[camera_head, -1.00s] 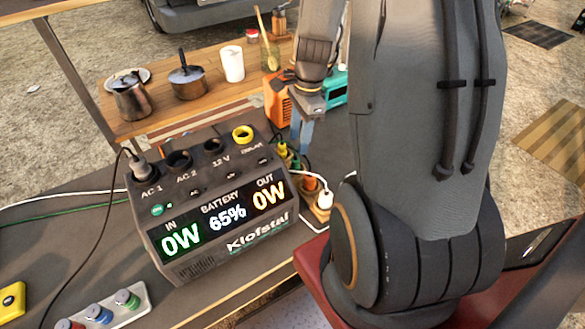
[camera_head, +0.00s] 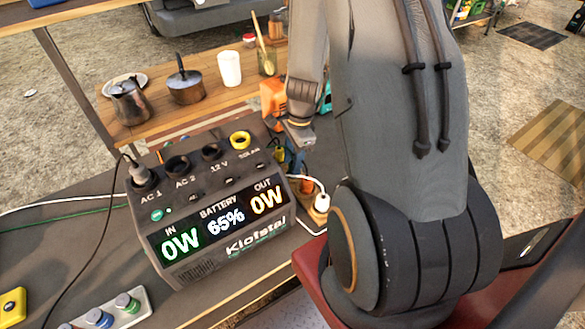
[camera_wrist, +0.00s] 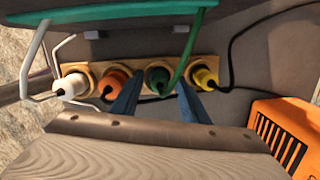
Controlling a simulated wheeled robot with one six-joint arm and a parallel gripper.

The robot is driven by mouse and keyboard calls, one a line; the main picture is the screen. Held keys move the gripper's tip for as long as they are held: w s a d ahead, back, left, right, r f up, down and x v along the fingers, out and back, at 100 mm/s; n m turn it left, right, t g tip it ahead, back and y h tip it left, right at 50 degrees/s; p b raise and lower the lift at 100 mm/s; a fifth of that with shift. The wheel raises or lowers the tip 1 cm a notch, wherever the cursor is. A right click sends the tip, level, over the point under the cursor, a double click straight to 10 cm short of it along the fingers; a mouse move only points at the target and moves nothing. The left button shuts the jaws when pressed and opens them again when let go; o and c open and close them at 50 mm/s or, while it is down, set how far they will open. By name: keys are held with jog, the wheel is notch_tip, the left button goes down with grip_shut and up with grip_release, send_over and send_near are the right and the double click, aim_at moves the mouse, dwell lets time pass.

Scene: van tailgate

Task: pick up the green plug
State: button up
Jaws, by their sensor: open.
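The green plug (camera_wrist: 158,78) sits upright in a wooden socket strip (camera_wrist: 138,67) in the wrist view, between an orange plug (camera_wrist: 113,83) and a yellow plug (camera_wrist: 206,78). A green cable runs up from beside it. My gripper (camera_wrist: 158,88) is open, its blue fingers on either side of the green plug's near side; I cannot tell whether they touch it. In the head view my gripper (camera_head: 291,158) is low behind the power station, and the green plug is hidden there.
A white plug (camera_wrist: 71,86) stands at the strip's left end. A teal object (camera_wrist: 120,12) overhangs the far side, and an orange case (camera_wrist: 283,130) is at right. The power station (camera_head: 215,205) stands close to my gripper. Black, white and green cables lie around the strip.

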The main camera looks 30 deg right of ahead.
aim_at(292, 160)
grip_shut()
jog(key=shift+r, duration=0.1)
notch_tip(292, 160, up, 9)
jog(key=shift+r+b, duration=0.2)
jog(key=shift+b, duration=0.4)
notch_tip(292, 160, up, 14)
jog(key=p, duration=1.1)
jog(key=shift+r+p, duration=0.25)
jog(key=shift+p, duration=0.05)
jog(key=w+a, duration=0.1)
jog(key=a, duration=0.9)
jog(key=w+a, duration=0.2)
jog(key=a, duration=0.9)
jog(key=shift+w, duration=0.25)
